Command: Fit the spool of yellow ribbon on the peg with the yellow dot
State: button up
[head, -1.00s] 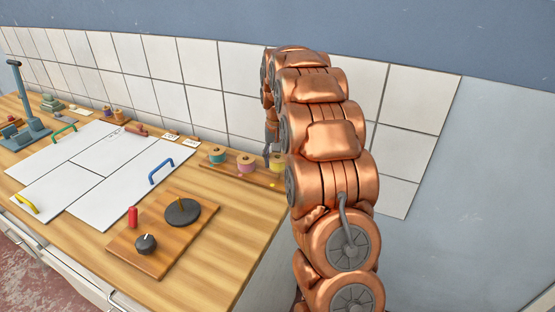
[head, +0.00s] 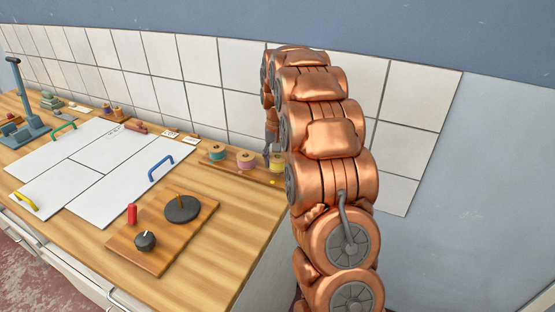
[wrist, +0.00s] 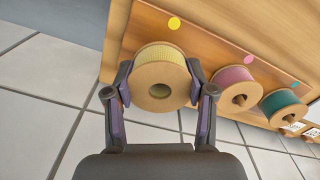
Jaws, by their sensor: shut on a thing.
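The spool of yellow ribbon (wrist: 160,63) is between the fingers of my gripper (wrist: 160,80), which is shut on its sides. In the wrist view its round face and centre hole point toward the camera, and no peg end shows in the hole. The yellow dot (wrist: 174,23) is on the wooden board just beyond the spool. The peg beside that dot is not visible; the spool hides that spot. In the head view the yellow spool (head: 277,162) is partly covered by my arm, above the yellow dot (head: 273,182).
A pink spool (wrist: 234,80) and a teal spool (wrist: 283,104) sit on pegs in the same row, close beside the held one. The tiled wall (head: 240,119) is right behind the row. A wooden plate (head: 160,240) with a knob and black disc lies nearer on the worktop.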

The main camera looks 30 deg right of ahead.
jog(key=shift+f, duration=0.7)
jog(key=o, duration=1.3)
jog(key=shift+o, duration=0.4)
jog(key=shift+o, duration=1.3)
jog(key=shift+r, duration=0.15)
jog(key=shift+r+p, duration=0.5)
jog(key=shift+r, duration=4)
